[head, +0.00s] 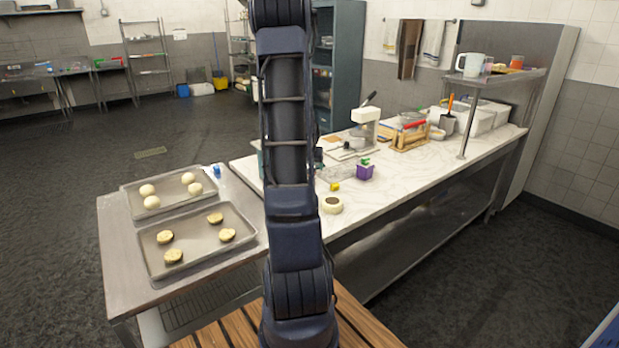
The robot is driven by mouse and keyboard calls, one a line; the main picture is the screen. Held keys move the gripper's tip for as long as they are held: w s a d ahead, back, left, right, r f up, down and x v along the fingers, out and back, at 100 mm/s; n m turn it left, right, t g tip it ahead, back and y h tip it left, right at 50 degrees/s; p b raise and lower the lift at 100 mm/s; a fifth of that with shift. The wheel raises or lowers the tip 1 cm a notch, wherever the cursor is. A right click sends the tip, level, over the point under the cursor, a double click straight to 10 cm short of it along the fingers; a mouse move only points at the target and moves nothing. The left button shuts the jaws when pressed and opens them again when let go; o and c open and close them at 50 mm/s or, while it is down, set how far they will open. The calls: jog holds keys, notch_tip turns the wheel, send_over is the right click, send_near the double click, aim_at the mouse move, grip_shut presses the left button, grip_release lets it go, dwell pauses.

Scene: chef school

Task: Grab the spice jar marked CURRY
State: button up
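I cannot make out a jar marked CURRY; no label is legible in the head view. Small items stand on the white marble counter (420,180), just right of my arm. They are a round cream container with a dark brown middle (331,204), a small yellow item (335,187) and a purple container with something green on top (365,172). I cannot tell whether any is a spice jar. My arm rises through the middle of the view and leaves it at the top, hiding part of the counter. My gripper is out of view.
Two metal trays, one with pale dough balls (130,203) and one with browned rounds (150,262), lie on the steel table at left. A white appliance (364,128), wooden rack (409,138) and raised shelf (520,76) stand farther back. Open floor lies left.

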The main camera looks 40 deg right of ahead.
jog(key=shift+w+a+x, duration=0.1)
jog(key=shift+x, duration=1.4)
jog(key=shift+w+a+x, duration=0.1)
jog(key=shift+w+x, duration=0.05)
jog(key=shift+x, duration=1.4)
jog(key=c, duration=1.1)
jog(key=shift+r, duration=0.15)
